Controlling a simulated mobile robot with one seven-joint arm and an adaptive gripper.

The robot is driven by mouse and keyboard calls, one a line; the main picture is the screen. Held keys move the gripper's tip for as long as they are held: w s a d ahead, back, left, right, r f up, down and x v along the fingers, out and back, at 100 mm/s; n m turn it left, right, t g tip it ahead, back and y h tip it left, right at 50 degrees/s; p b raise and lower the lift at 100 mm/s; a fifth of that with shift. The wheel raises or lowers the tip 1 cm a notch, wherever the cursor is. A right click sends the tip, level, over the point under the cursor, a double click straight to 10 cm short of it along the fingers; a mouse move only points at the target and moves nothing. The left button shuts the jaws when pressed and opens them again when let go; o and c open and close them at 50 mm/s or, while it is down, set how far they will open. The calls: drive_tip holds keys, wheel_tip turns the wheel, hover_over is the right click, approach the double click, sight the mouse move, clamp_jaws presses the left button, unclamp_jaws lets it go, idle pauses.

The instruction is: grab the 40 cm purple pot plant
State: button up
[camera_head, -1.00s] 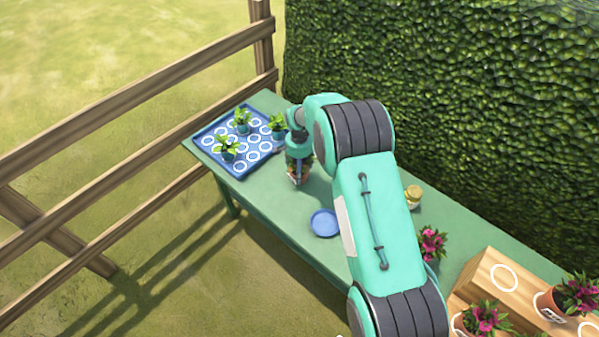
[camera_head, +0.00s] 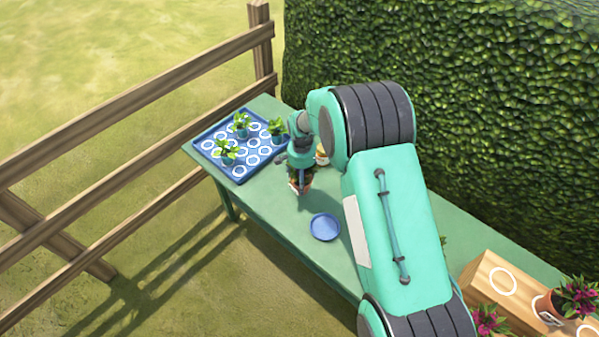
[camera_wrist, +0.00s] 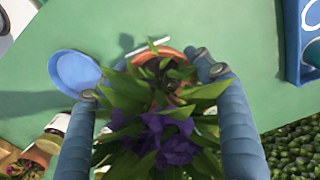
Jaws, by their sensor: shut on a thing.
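The purple-flowered pot plant (camera_wrist: 172,135) fills the middle of the wrist view, with green leaves and an orange-brown pot rim behind. My gripper (camera_wrist: 150,85) has one blue finger on each side of it and is shut on the plant. In the head view my gripper (camera_head: 300,183) hangs over the green table (camera_head: 275,215) with the potted plant (camera_head: 301,179) at its fingers. Most of the plant is hidden there, and I cannot tell whether the pot touches the table.
A blue tray (camera_head: 205,144) with ring marks and several small green plants stands at the table's far end. A blue saucer (camera_head: 325,227) lies nearby. Wooden steps (camera_head: 485,277) with pink-flowered pots (camera_head: 573,297) stand at lower right. A hedge (camera_head: 480,120) and a fence (camera_head: 130,85) border the table.

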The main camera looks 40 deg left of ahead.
drive_tip(key=s+d+r, duration=0.1)
drive_tip(key=s+d, duration=0.5)
drive_tip(key=d, duration=0.1)
drive_tip(key=shift+d, duration=0.4)
